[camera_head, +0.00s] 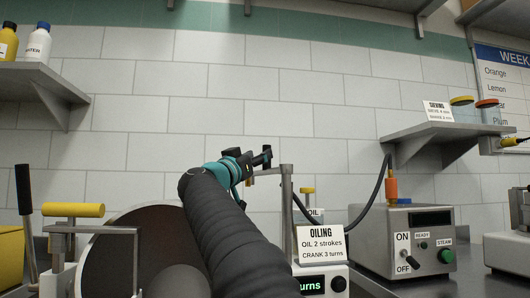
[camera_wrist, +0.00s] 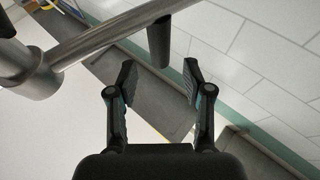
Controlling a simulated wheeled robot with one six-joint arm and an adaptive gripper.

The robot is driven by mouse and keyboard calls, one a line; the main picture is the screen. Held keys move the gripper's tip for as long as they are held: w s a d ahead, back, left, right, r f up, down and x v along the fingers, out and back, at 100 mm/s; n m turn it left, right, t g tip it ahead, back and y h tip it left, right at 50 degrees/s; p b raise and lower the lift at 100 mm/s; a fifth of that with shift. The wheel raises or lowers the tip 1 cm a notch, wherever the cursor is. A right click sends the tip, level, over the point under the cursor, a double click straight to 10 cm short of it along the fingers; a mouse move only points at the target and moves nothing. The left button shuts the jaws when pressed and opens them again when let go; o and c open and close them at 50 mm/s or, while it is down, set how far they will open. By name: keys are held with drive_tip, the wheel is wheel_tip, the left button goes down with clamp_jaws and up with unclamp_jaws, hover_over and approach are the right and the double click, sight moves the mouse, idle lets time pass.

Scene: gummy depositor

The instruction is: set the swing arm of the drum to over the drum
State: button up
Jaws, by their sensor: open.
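The drum (camera_head: 128,258) stands at the lower left of the head view, a wide dark round mouth with a pale rim, partly covered by my arm. The swing arm is a metal bar on an upright post (camera_head: 287,205) right of the drum. In the wrist view the bar (camera_wrist: 110,37) runs from its post at the left to the top, with a dark peg (camera_wrist: 160,42) hanging from it. My gripper (camera_wrist: 160,80) is open and empty, and the peg shows just beyond the gap between its fingertips. Contact cannot be told. In the head view my gripper (camera_head: 258,161) is beside the post's top.
An oiling sign (camera_head: 320,243) and a box with a green display stand right of the post. A steam unit (camera_head: 402,240) with a hose is further right. A yellow-handled metal frame (camera_head: 73,211) stands at the left. Wall shelves (camera_head: 440,130) are on both sides.

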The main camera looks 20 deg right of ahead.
sight(267, 169)
drive_tip(key=shift+p+x, duration=0.55)
drive_tip(key=shift+x, duration=2.25)
clamp_jaws()
